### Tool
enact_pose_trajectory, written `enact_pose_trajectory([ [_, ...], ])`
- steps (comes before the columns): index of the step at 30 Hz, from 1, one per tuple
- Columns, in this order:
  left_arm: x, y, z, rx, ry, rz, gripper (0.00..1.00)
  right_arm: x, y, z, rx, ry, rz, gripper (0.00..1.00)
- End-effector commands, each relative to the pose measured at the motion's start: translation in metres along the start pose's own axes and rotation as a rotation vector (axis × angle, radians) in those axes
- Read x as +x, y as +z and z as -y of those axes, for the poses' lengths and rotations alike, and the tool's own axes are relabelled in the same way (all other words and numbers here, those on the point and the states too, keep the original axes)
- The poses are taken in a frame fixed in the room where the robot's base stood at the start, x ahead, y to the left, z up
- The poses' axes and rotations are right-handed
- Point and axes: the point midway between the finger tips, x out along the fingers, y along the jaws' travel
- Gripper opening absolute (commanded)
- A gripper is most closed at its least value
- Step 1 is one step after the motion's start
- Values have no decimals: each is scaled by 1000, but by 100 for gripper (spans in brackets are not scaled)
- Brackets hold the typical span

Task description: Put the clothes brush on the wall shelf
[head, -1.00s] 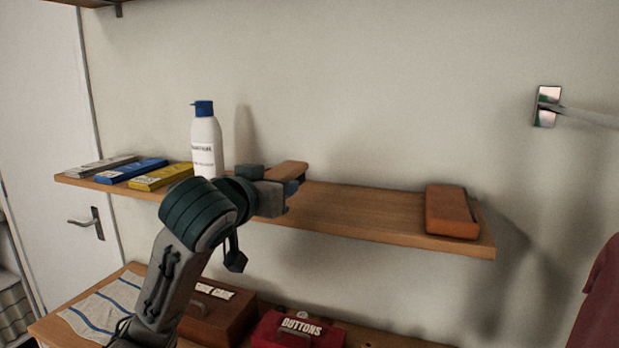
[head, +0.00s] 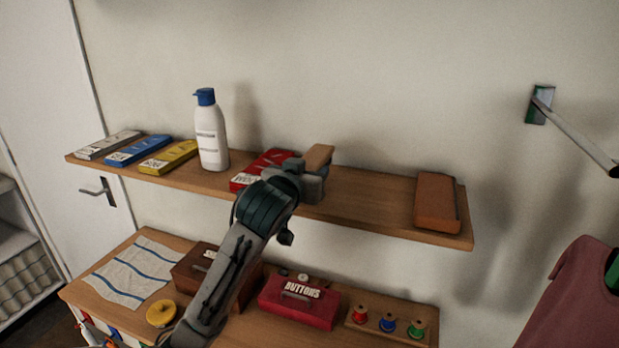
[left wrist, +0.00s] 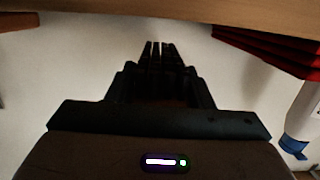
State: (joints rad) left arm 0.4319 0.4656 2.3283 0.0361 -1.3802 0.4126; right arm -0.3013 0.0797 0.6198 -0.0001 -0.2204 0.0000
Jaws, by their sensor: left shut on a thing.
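The wall shelf (head: 370,195) is a long wooden board across the middle of the head view. My left gripper (head: 316,176) is at the shelf's middle stretch, just right of a red packet, and is shut on the clothes brush (head: 319,156). Only a light-brown wooden part of the brush shows above the jaws; the rest is hidden by the gripper. I cannot tell whether the brush touches the shelf. In the left wrist view the dark fingers (left wrist: 160,60) point toward a wooden edge across the top. My right gripper is not in view.
On the shelf stand a white bottle (head: 211,135), flat packets including a yellow one (head: 169,157) and the red one (head: 262,168), and a brown block (head: 437,202) near the right end. Shelf room between gripper and block is clear. A metal bar (head: 575,130) juts from the wall.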

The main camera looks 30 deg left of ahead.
Motion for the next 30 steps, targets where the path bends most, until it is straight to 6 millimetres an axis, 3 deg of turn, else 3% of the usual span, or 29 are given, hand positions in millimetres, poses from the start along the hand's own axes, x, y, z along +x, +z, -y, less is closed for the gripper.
enact_pose_trajectory([
  [5,4,4,-2,2,1,2,22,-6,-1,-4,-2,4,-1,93],
  [14,8,32,-2,2,0,1,22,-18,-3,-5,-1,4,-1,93],
  [25,9,37,-2,1,1,-1,22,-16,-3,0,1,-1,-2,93],
  [26,9,37,-2,1,1,-1,49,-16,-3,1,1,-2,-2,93],
  [29,9,36,-2,1,1,-1,69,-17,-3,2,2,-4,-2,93],
  [30,9,36,-2,1,1,-1,69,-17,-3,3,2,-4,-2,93],
])
